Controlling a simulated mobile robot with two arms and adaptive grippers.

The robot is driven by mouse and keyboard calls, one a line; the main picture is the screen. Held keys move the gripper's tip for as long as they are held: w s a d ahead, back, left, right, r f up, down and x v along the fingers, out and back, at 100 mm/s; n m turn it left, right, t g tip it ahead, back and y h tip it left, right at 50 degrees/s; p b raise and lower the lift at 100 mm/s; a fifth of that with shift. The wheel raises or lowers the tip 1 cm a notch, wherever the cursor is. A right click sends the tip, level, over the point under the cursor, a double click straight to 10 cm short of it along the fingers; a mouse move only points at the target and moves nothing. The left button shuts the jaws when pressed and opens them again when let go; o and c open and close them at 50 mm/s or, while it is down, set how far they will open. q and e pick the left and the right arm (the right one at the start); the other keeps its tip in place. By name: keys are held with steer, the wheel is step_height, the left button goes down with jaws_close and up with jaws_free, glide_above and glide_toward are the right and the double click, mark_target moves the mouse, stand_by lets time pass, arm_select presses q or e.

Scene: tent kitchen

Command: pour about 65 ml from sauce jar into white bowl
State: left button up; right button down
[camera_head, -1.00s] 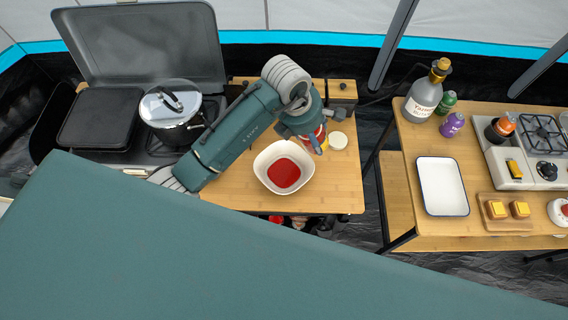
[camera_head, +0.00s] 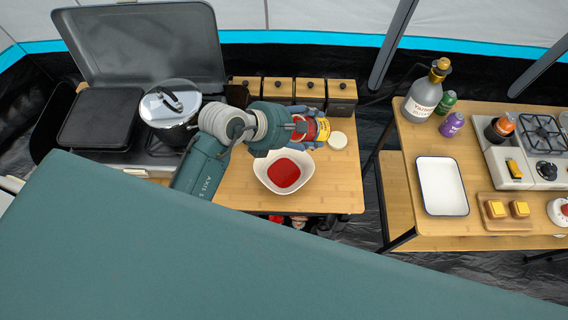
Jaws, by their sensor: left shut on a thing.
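The white bowl (camera_head: 263,181) stands on the wooden table, with a pool of red sauce (camera_head: 284,173) in its bottom. My left gripper (camera_head: 312,131) is shut on the sauce jar (camera_head: 323,130), which has a red and yellow label. It holds the jar just behind and to the right of the bowl. The jar's exact tilt is hard to tell, and the gripper partly hides it. No stream of sauce shows between jar and bowl. My right gripper is not in view.
A round white lid (camera_head: 337,140) lies right of the jar. Wooden-fronted boxes (camera_head: 308,90) line the table's back edge. A pot (camera_head: 170,108) sits on the stove at left. The right table holds a bottle (camera_head: 422,97) and a white tray (camera_head: 442,187). The table's right front is clear.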

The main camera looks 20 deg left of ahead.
mark_target(323, 120)
arm_select(q)
steer(key=shift+r, duration=0.5)
steer(key=shift+r+t+h, duration=0.2)
steer(key=shift+t+h, duration=0.1)
steer(key=shift+w+d+r+t+h, duration=0.1)
steer(key=shift+r+t+h, duration=0.25)
steer(key=shift+r, duration=0.5)
step_height(323, 120, down, 7)
steer(key=g+y, duration=0.3)
steer(key=shift+r, duration=0.15)
steer(key=shift+s+r, duration=0.15)
steer(key=shift+s, duration=0.05)
steer(key=shift+w, duration=0.15)
